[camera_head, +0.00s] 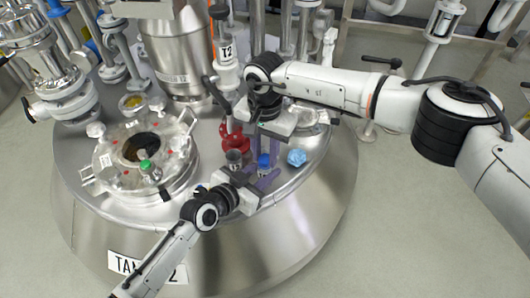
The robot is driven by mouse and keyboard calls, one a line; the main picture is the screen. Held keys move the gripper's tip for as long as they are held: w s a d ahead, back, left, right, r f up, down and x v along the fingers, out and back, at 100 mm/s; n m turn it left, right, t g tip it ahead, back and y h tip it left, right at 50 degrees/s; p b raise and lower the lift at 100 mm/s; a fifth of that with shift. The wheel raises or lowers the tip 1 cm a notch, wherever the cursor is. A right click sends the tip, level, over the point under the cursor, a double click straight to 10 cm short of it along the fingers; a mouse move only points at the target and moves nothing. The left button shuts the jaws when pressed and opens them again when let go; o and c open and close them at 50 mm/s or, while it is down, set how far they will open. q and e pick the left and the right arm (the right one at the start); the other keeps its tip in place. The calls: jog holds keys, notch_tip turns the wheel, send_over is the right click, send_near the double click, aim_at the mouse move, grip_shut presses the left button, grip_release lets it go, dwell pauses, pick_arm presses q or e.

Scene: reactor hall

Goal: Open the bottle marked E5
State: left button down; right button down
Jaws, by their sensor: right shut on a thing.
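A bottle with a dark blue cap (264,159) stands on the steel tank top; no E5 mark is readable on it. My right gripper (266,152) reaches down from above and is shut on this blue-capped bottle, with a finger on each side near the cap. My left gripper (262,176) comes in low from the front left, its fingers close to the same bottle. Whether they touch it or are closed cannot be told. The bottle's body is mostly hidden by the fingers.
A green-capped bottle (147,167) stands by the round hatch (140,148) on the left. A grey-topped bottle (234,157) stands close left of the grippers, before a red fitting (233,136). A light blue lumpy object (297,157) lies to the right. Pipes crowd the back.

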aim_at(265, 159)
jog(key=n, duration=0.3)
jog(key=shift+r, duration=0.2)
dwell(0.5)
jog(key=shift+r, duration=0.95)
jog(key=shift+r, duration=2)
pick_arm(q)
jog(key=c, duration=1.3)
grip_release()
jog(key=shift+o, duration=0.2)
